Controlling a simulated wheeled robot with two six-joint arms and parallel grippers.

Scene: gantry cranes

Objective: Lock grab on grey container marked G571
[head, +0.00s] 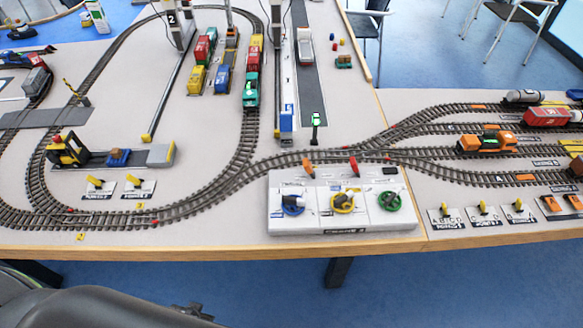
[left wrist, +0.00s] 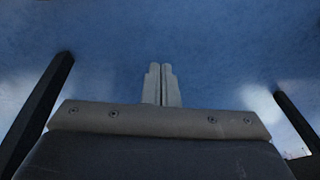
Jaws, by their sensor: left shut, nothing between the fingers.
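A grey block-shaped load (head: 37,82) sits on a wagon on the track at the far left; any marking on it is too small to read. A gantry crane leg marked 2 (head: 172,20) stands at the top. The white control box (head: 340,222) near the front edge has blue (head: 292,204), yellow (head: 343,202) and green (head: 390,200) knobs and two red-orange levers. In the left wrist view my left gripper (left wrist: 161,68) is shut and empty above blue floor. My right gripper is not in view.
Red, yellow, blue and green containers (head: 202,60) stand in rows below the cranes. An orange locomotive (head: 487,141) and a red tank wagon (head: 548,117) are on the right tracks. Small yellow switches (head: 99,183) line the front. The wooden table edge (head: 200,250) lies beyond my left arm.

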